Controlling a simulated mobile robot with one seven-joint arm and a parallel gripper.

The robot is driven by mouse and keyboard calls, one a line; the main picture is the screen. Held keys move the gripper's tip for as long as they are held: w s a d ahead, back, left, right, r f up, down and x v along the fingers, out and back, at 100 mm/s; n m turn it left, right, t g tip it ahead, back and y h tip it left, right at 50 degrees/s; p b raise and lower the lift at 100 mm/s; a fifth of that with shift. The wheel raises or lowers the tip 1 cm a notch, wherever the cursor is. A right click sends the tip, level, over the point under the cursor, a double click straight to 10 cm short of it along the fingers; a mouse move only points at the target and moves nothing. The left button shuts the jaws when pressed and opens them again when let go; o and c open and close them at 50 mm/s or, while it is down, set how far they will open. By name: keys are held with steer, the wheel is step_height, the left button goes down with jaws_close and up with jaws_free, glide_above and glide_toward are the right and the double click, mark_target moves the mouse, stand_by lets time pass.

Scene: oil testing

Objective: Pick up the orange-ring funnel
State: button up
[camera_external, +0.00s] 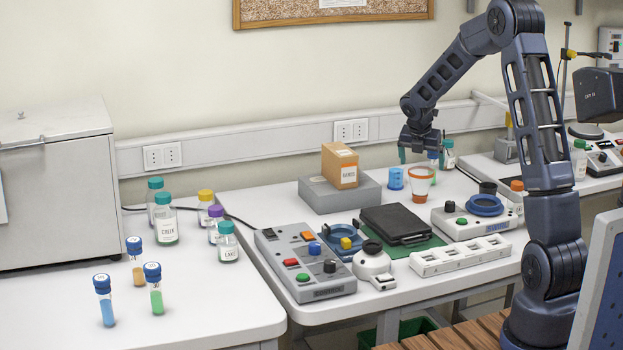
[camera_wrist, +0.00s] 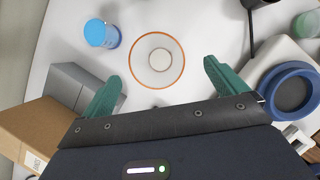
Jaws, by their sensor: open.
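The orange-ring funnel (camera_external: 422,173) stands upright on the right-hand table, towards the back. In the wrist view it shows from above as a pale round mouth with a thin orange rim (camera_wrist: 157,61). My gripper (camera_external: 418,155) hangs above and just behind the funnel in the external view, apart from it. In the wrist view my gripper (camera_wrist: 161,72) is open and empty. Its two green fingers are spread on either side of the funnel's lower edge in the picture.
A blue cup (camera_external: 396,178) stands close left of the funnel. A brown box (camera_external: 340,165) on a grey block (camera_external: 327,196) is farther left. A device with a blue ring (camera_external: 485,205) stands to the right. Capped bottles (camera_external: 447,154) stand behind.

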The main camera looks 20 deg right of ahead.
mark_target(421, 172)
steer(key=shift+a+x, duration=0.2)
steer(key=shift+x, duration=2.75)
steer(key=shift+w, duration=0.15)
steer(key=shift+c, duration=0.3)
steer(key=c, duration=1)
